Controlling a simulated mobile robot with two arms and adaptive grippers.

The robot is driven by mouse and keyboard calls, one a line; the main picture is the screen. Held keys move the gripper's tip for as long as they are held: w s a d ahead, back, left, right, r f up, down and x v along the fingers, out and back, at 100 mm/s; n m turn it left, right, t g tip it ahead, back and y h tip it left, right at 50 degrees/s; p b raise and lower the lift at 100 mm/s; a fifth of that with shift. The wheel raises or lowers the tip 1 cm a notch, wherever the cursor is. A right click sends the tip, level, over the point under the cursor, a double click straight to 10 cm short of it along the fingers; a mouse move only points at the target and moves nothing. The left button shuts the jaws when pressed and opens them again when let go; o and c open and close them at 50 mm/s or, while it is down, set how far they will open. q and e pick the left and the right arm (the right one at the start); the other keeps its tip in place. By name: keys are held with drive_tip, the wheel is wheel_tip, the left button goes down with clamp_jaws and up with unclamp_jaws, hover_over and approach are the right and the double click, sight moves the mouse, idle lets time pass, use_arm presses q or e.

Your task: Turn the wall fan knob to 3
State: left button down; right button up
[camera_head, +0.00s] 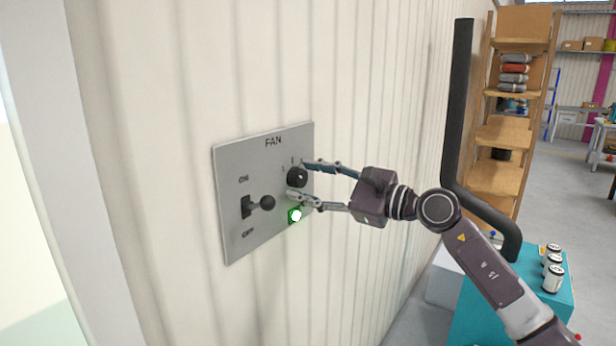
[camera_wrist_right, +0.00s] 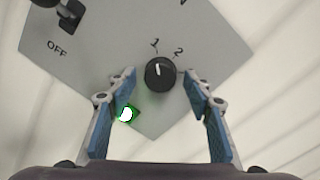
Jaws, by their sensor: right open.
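A grey fan panel (camera_head: 232,222) is mounted on the wall. Its round black knob (camera_head: 296,177) also shows in the wrist view (camera_wrist_right: 161,74). The knob's white mark points up in the wrist view, near the 1; the 2 is just to its right. A 3 is not readable. My right gripper (camera_head: 297,180) is open, with its blue-padded fingers on either side of the knob. In the wrist view, gaps show between the knob and both fingers. My left gripper is not in view.
On the same panel, a toggle switch (camera_head: 266,202) sits left of the knob, between ON and OFF labels. A lit green lamp (camera_head: 295,215) is just below the knob. A dark pipe (camera_head: 461,100), shelves (camera_head: 503,133) and a teal cabinet (camera_head: 480,310) with cans stand to the right.

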drive_tip(key=c, duration=1.2)
drive_tip(key=shift+o, duration=0.2)
